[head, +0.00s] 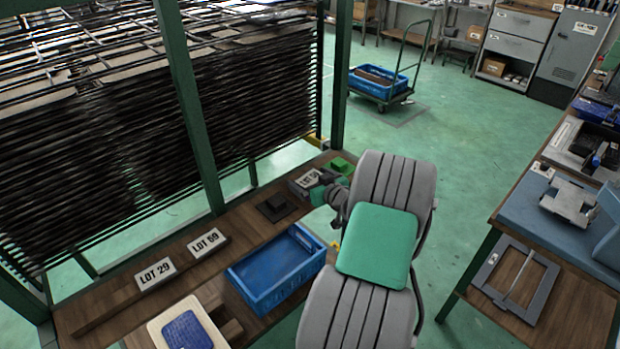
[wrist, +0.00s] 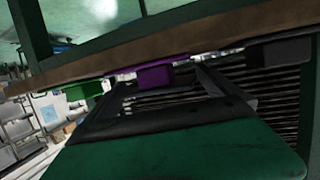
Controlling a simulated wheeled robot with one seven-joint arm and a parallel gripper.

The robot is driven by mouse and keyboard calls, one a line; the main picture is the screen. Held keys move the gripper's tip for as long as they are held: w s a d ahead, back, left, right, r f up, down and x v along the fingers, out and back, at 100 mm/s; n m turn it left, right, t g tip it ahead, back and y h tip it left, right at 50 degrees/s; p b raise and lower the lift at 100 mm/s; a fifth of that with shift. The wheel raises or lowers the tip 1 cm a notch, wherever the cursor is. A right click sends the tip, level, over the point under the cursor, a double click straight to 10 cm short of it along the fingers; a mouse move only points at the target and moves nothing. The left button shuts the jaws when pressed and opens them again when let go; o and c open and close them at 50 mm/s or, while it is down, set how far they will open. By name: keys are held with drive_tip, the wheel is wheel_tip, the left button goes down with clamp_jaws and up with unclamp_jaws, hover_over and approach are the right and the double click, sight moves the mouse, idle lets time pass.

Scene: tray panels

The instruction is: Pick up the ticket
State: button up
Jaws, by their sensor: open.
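White cards marked LOT 29 (head: 155,273) and LOT 59 (head: 207,243) stand on a wooden strip on the workbench. A smaller white lettered card (head: 310,178) is on a grey block farther along. I cannot tell which card is the ticket. My gripper (head: 322,192) is by this grey block, partly hidden by my arm; whether it touches is unclear. In the wrist view my open gripper (wrist: 163,82) has dark fingers with nothing seen held. A purple block (wrist: 156,76) shows beyond the fingertips, by the wooden edge. No card is readable there.
A blue bin (head: 278,267) and a dark block on a pad (head: 276,207) are on the bench (head: 130,310). A green block (head: 342,165) is at its far end. A green post (head: 199,110) and black tray stack (head: 90,150) stand behind.

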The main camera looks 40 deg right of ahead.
drive_tip(key=c, duration=1)
drive_tip(key=shift+r, duration=0.1)
